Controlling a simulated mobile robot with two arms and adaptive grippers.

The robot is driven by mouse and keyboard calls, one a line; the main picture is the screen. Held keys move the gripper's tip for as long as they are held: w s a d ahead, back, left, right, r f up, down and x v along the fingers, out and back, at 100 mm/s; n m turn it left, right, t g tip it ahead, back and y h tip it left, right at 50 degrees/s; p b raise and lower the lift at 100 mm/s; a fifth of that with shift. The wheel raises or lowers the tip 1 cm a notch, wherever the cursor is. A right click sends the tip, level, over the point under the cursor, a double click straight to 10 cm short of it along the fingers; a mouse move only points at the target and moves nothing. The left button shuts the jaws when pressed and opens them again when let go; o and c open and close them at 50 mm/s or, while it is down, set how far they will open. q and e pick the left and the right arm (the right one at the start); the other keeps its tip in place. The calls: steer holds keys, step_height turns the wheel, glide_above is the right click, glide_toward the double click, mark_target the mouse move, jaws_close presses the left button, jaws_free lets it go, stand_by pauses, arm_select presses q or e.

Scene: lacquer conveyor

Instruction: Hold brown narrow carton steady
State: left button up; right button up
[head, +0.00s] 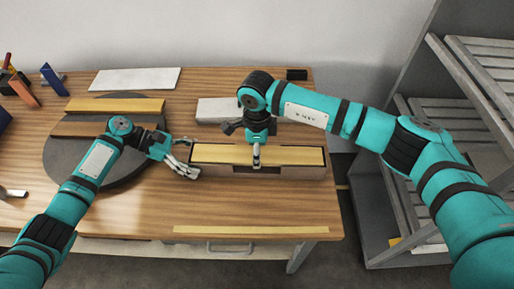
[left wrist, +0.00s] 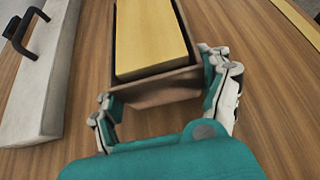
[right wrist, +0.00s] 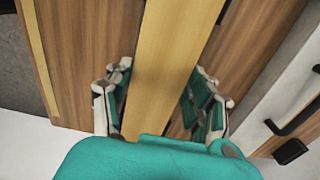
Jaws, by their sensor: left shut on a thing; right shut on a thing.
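The brown narrow carton (head: 305,173) lies lengthwise on the wooden table, its open top facing up. A yellow board (head: 292,156) sits in it; the board also shows in the left wrist view (left wrist: 150,38). My left gripper (head: 187,159) is shut on the carton's left end, with fingers on both sides of the brown end wall (left wrist: 160,87). The carton's far side is mostly hidden.
A dark round disc (head: 62,160) with a yellow board (head: 115,105) and a brown board (head: 85,128) is at left. A pale block (head: 218,108) stands behind the carton. A yellow strip (head: 250,229) lies at the front edge. A slatted rack (head: 470,110) stands at right.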

steer(key=shift+f, duration=1.4)
steer(key=o, duration=0.8)
jaws_close()
steer(key=c, duration=0.6)
jaws_free()
step_height(320, 180, up, 12)
steer(key=shift+f, duration=0.1)
